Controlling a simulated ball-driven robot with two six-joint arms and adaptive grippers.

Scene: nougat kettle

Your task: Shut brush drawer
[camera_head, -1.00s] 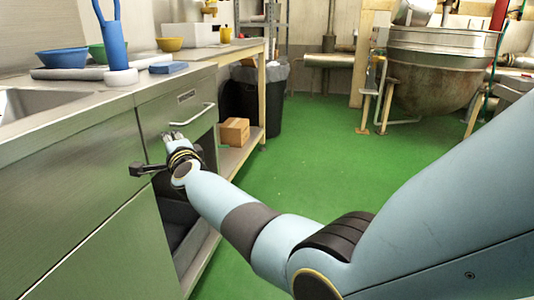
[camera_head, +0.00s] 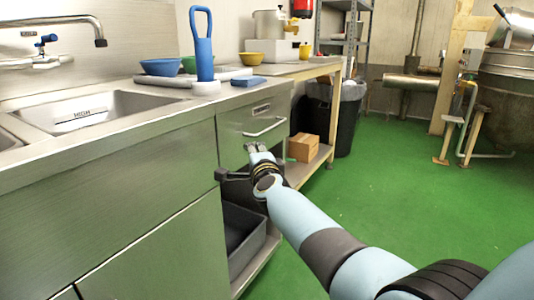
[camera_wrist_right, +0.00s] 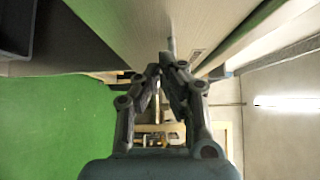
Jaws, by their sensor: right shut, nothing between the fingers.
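The brush drawer (camera_head: 236,126) is the steel front under the counter, right of the sink, with a bar handle (camera_head: 265,128) and a small label. Its front looks about flush with the cabinet; I cannot tell whether a small gap is left. My right gripper (camera_head: 255,148) is in front of the drawer front, just below the handle's left end. In the wrist view the right gripper's fingertips (camera_wrist_right: 166,66) are together with nothing between them, close to the steel front. Whether they touch it is unclear. My left gripper is not in view.
A sink (camera_head: 95,108) is at left. A grey bin (camera_head: 246,236) sits in the open space below the drawer. A cardboard box (camera_head: 303,147) is on the low shelf.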

